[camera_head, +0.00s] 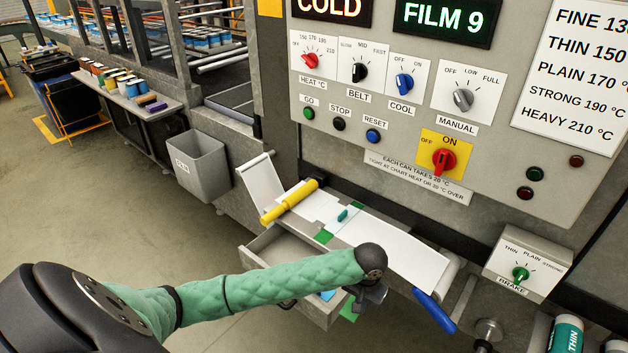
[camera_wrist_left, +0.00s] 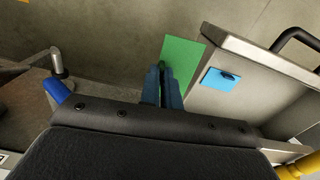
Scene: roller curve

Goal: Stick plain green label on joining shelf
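A plain green label (camera_wrist_left: 184,62) extends from the fingertips of my left gripper (camera_wrist_left: 162,70) in the left wrist view. The two fingers are close together and look shut on the label's near edge. In the head view my left gripper (camera_head: 366,297) is in front of the shelf and lower than it, beside the open drawer, with part of the green label (camera_head: 350,309) below. The joining shelf carries white film (camera_head: 385,240), with green patches (camera_head: 323,237) showing at the film's edges and a small teal piece (camera_head: 342,215) on top. My right gripper is not in view.
The open drawer (camera_head: 262,246) juts out under the shelf, with a blue label (camera_wrist_left: 221,79) at it. A yellow roller (camera_head: 290,201) lies at the shelf's left end. A blue handle (camera_head: 435,310) sticks out at its right. The control panel (camera_head: 400,130) stands behind.

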